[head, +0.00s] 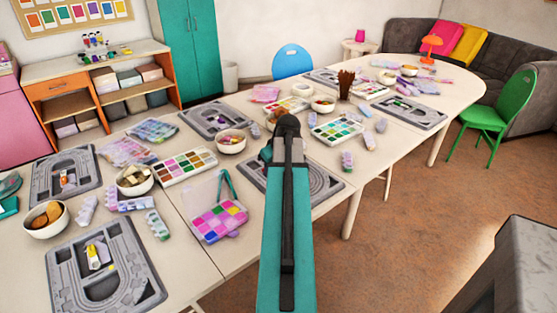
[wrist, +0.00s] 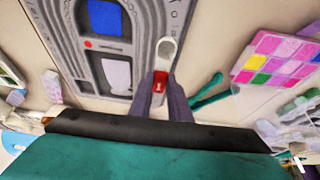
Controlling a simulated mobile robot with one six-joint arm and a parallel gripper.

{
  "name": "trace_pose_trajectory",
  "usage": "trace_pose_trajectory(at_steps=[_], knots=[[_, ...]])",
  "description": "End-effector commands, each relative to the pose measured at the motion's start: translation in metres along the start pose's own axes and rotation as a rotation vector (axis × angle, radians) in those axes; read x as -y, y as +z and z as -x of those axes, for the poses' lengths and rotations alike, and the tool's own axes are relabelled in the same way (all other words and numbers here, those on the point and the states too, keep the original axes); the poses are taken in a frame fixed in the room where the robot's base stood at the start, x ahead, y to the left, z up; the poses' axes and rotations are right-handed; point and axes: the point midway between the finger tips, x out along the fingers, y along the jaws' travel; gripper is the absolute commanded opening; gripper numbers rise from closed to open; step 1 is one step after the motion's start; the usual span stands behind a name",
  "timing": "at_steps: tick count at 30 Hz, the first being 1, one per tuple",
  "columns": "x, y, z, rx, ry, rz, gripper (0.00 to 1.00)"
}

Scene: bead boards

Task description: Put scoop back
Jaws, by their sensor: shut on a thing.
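In the wrist view my gripper (wrist: 160,92) is shut on a small scoop (wrist: 166,48). The scoop has a pale, rounded end pointing away from the fingers and a red part between the fingertips. It is over the edge of a grey bead board (wrist: 143,55); whether it touches the board I cannot tell. The board has a blue inset and a pale lavender piece in its middle. In the head view my arm covers the gripper and the scoop, and part of this board (head: 325,188) shows to the right of the arm.
Teal tweezers (wrist: 207,92) and a pink bead box (wrist: 248,77) lie right of the board in the wrist view. In the head view, paint-like bead trays (head: 185,166), bowls (head: 135,188) and other bead boards (head: 150,290) crowd the tables. A brown stick holder (head: 346,85) stands farther back.

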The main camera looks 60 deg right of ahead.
Motion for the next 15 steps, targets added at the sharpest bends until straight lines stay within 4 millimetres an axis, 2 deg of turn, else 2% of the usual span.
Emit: trace_pose_trajectory(at_steps=[15], knots=[[-0.046,-0.033,-0.019,0.000,-0.001,0.000,0.00]])
